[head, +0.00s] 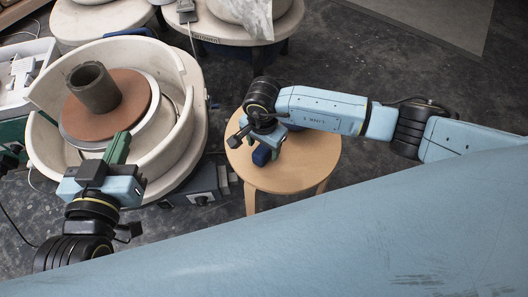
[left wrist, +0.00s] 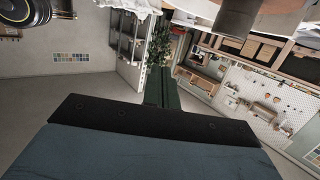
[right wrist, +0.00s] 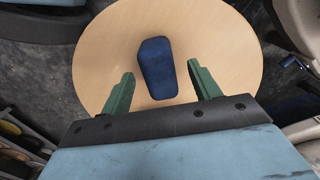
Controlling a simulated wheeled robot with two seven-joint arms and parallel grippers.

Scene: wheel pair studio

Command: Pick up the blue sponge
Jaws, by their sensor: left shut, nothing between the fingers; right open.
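The blue sponge (right wrist: 158,69) lies on the round wooden stool (right wrist: 104,62), between and just beyond the fingers in the right wrist view. In the head view the sponge (head: 262,156) is partly hidden by my right gripper (head: 254,147), which is over the stool (head: 292,172). My right gripper (right wrist: 160,88) is open, with one green finger on each side of the sponge and a gap to each. My left gripper (head: 119,146) is shut and empty at the front rim of the pottery wheel's basin; its green fingers (left wrist: 160,84) are together in the left wrist view.
The pottery wheel basin (head: 40,148) holds a brown disc (head: 128,112) with a dark clay cylinder (head: 94,88) on it. A second wheel (head: 222,30) stands behind. A dark control box (head: 201,184) is left of the stool. The stool's right side is bare.

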